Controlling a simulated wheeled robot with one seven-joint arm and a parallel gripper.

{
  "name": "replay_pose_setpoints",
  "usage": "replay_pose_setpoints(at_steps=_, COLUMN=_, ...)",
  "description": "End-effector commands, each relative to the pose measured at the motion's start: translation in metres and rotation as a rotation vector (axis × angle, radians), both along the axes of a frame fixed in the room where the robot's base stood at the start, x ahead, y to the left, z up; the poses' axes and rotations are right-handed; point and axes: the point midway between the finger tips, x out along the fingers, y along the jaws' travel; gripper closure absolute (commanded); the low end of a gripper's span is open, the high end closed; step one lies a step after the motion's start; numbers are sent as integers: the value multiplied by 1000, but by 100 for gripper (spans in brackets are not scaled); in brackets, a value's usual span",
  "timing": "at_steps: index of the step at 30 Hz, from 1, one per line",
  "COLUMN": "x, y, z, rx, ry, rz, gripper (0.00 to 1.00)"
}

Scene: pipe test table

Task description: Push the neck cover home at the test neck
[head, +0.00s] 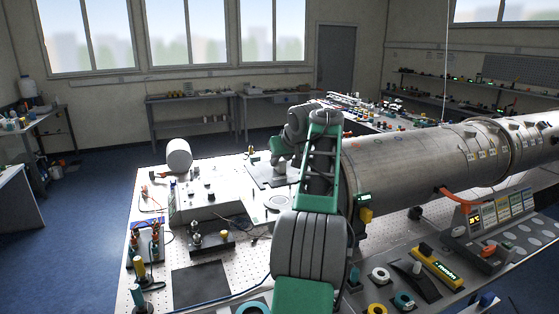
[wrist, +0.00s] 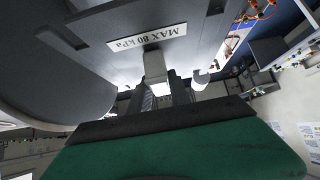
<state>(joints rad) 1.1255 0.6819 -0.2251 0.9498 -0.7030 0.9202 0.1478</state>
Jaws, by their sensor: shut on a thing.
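In the wrist view, my gripper (wrist: 162,86) is shut on a pale grip block that stands out from a broad grey face. I take this face to be the neck cover (wrist: 108,52); it carries a white label (wrist: 147,41) reading "MAX 80 kPa" upside down. A dark rounded grey body (wrist: 50,92) fills the left of that view; whether it belongs to the cover or the neck, I cannot tell. In the head view my arm bends over the table, and my fingers and the cover cannot be made out. I cannot make out the test neck or the cover's seating.
A large metal pipe (head: 420,165) lies to the right of my arm. A white cylinder (head: 179,155) stands at the table's back left. A grey box (head: 205,200), a dark mat (head: 200,284) and fittings occupy the left. Rings and a console (head: 490,235) lie in front right.

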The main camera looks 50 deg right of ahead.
Motion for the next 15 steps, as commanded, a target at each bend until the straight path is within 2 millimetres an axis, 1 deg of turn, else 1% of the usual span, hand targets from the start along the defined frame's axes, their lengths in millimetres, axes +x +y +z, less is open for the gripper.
replay_pose_setpoints(at_steps=15, x=0, y=1, z=-41, rx=-3, ry=-3, rz=0, gripper=100)
